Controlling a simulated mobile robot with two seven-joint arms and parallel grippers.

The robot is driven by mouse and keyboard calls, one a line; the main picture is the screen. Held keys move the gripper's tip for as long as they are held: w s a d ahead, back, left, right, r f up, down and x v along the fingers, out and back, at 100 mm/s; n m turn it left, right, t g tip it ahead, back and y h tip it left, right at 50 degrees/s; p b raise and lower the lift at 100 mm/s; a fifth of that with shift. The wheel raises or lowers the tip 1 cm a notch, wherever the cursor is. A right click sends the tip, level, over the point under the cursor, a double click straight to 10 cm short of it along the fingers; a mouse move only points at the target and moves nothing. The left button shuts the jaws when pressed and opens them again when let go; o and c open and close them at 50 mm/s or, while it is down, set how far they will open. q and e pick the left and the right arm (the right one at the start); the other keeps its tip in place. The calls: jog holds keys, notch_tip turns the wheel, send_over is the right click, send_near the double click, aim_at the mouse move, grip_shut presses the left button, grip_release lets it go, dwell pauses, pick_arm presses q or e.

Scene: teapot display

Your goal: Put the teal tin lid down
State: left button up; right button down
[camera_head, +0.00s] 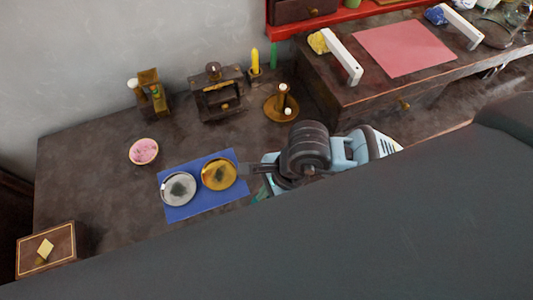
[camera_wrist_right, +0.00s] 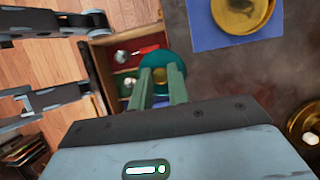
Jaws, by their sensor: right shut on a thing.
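The teal tin lid (camera_wrist_right: 165,58) is a round teal disc with a yellowish middle, seen in the right wrist view. My right gripper (camera_wrist_right: 160,78) is shut on it with two green fingers. It holds the lid beside the table's front edge, overlapping an open drawer (camera_wrist_right: 100,38). In the head view the right gripper (camera_head: 262,184) is at the right edge of the blue mat (camera_head: 205,207), and only a teal sliver of the lid (camera_head: 258,193) shows. My left gripper (camera_wrist_right: 97,52) is at the drawer's left side, fingers apart; my grey body hides it in the head view.
A silver tin (camera_head: 179,188) and a gold tin (camera_head: 219,174) stand on the blue mat. A pink bowl (camera_head: 144,151), a wooden box (camera_head: 45,250) and a stand with a peg (camera_head: 282,103) are around it. The drawer holds red and silvery things. Table between bowl and box is clear.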

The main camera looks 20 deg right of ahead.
jog(key=shift+w, duration=0.1)
jog(key=w+d, duration=0.1)
jog(key=w, duration=0.3)
jog(key=w+d+f, duration=0.1)
jog(key=w+d, duration=0.1)
jog(key=w, duration=0.3)
jog(key=w+d, duration=0.2)
jog(key=w, duration=0.2)
jog(key=shift+w+d+f, duration=0.1)
jog(key=shift+w+f, duration=0.05)
jog(key=shift+f, duration=0.05)
jog(key=shift+w+d, duration=0.2)
jog(key=shift+w, duration=0.3)
jog(key=shift+w+d+f, duration=0.1)
jog(key=shift+w+f, duration=0.1)
jog(key=shift+f, duration=1.65)
pick_arm(q)
jog(key=shift+w+r, duration=0.3)
jog(key=shift+s, duration=0.1)
